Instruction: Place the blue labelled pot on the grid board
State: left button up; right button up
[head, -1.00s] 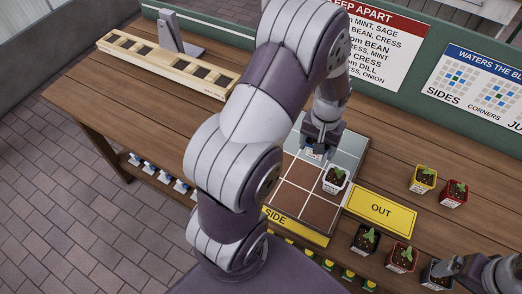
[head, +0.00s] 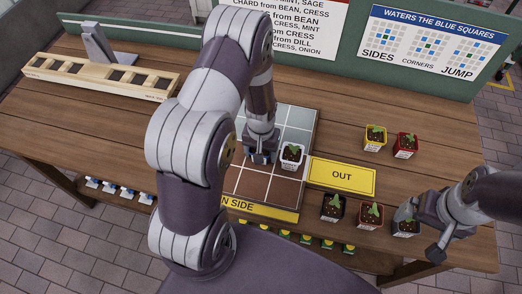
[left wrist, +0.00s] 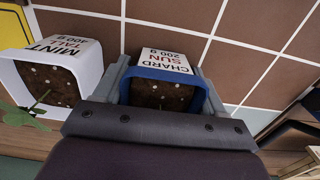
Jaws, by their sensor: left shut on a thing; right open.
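The blue pot (left wrist: 165,88), labelled CHARD SUN 200 g, sits between the fingers of my left gripper (left wrist: 163,72) in the left wrist view. The left gripper (head: 263,157) is shut on it over the grid board (head: 253,182) in the head view, where gripper and arm mostly hide the pot. I cannot tell whether its base touches the board. A white pot (head: 291,156) with a seedling stands on the board just right of it; its MINT TALL label shows in the left wrist view (left wrist: 65,58). My right gripper (head: 420,238) is open by a dark pot (head: 406,228).
A yellow OUT plate (head: 342,177) lies right of the board. Yellow (head: 375,138) and red (head: 405,146) pots stand behind it, and dark (head: 333,207) and red-rimmed (head: 370,215) pots in front. A wooden rack (head: 90,75) is at far left. Signs stand along the back.

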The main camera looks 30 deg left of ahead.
pick_arm(q)
jog(key=o, duration=0.9)
notch_tip(320, 180, up, 12)
jog(key=shift+f, duration=0.2)
jog(key=s+d+r+m+t, duration=0.1)
jog(key=s+d+r+m, duration=0.1)
jog(key=s+d+r, duration=0.3)
jog(key=s+r, duration=0.1)
jog(key=s, duration=0.2)
jog(key=shift+s+d+m, duration=0.15)
jog(key=shift+s+m, duration=0.25)
